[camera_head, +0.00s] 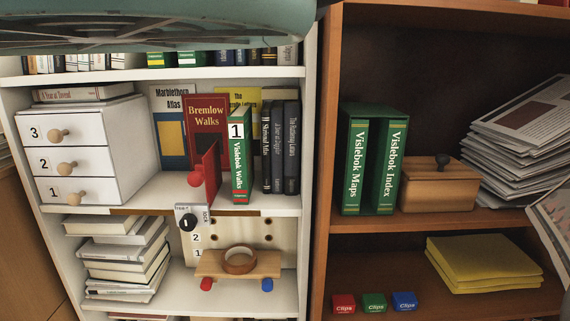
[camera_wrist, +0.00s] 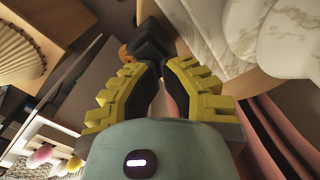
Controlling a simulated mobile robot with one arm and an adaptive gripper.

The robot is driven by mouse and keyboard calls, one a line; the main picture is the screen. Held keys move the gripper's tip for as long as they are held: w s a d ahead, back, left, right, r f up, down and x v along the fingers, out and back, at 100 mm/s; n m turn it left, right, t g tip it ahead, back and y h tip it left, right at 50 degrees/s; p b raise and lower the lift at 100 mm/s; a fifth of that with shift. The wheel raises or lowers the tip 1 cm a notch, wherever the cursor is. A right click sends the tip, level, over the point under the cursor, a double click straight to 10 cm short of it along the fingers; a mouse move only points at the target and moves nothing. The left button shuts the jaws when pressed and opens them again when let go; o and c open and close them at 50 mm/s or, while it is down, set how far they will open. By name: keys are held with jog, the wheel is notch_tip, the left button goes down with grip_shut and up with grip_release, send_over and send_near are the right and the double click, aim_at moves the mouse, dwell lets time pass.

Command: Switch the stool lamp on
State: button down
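No lamp shows in the head view, which faces two bookcases. In the wrist view, a cream pleated shape (camera_wrist: 18,55) at the upper left looks like a lampshade; I cannot tell whether it belongs to the stool lamp, and no switch is clear. My gripper (camera_wrist: 157,68) shows in the wrist view with its yellow-edged fingers apart and nothing clearly held between them. A dark object (camera_wrist: 150,42) with an orange part beside it lies beyond the fingertips; I cannot tell what it is or whether it touches them.
The head view has a white bookcase (camera_head: 312,150) with a drawer box (camera_head: 105,150), and a brown bookcase (camera_head: 445,222) with a wooden box (camera_head: 425,192). A teal form, perhaps my arm, covers the top left. In the wrist view, white marbled shapes (camera_wrist: 240,30) fill the upper right.

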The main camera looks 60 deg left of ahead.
jog(key=shift+f, duration=0.2)
jog(key=shift+r+p, duration=2.2)
jog(key=shift+r, duration=1.35)
